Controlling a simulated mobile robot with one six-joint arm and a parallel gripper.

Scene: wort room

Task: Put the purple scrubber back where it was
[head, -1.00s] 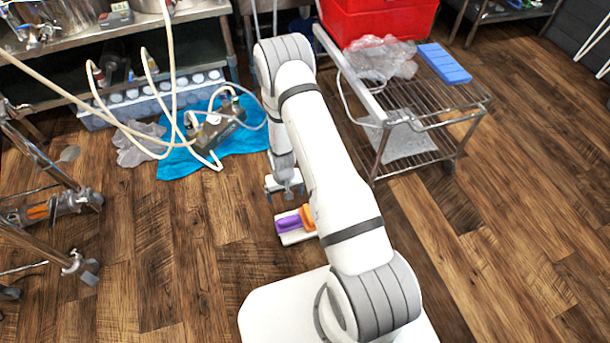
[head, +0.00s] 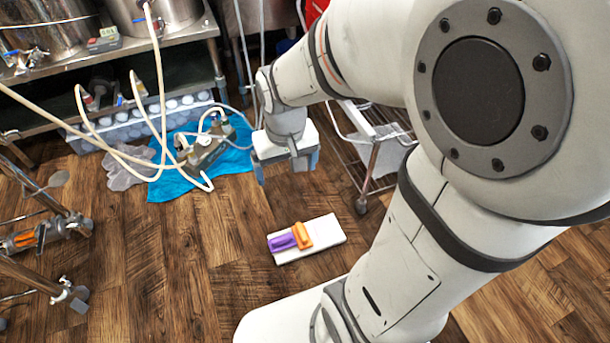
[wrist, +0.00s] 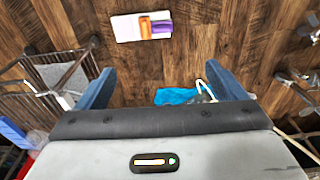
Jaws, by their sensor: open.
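The purple scrubber (head: 282,242) lies on a white board (head: 325,231) on the wooden floor, next to an orange scrubber (head: 302,235). In the wrist view the purple scrubber (wrist: 162,27) and the orange one (wrist: 146,28) sit side by side on the right part of the white board (wrist: 126,28). My gripper (head: 288,172) is open and empty, raised above the floor, beyond the board in the head view. In the wrist view its blue fingers (wrist: 160,85) are spread apart, with bare floor between them and the board.
A blue cloth (head: 225,163) with a pump and hoses lies on the floor at left. A wire cart (head: 372,150) stands at the right, partly behind my arm. A metal stand (head: 60,225) is at far left. Floor around the board is clear.

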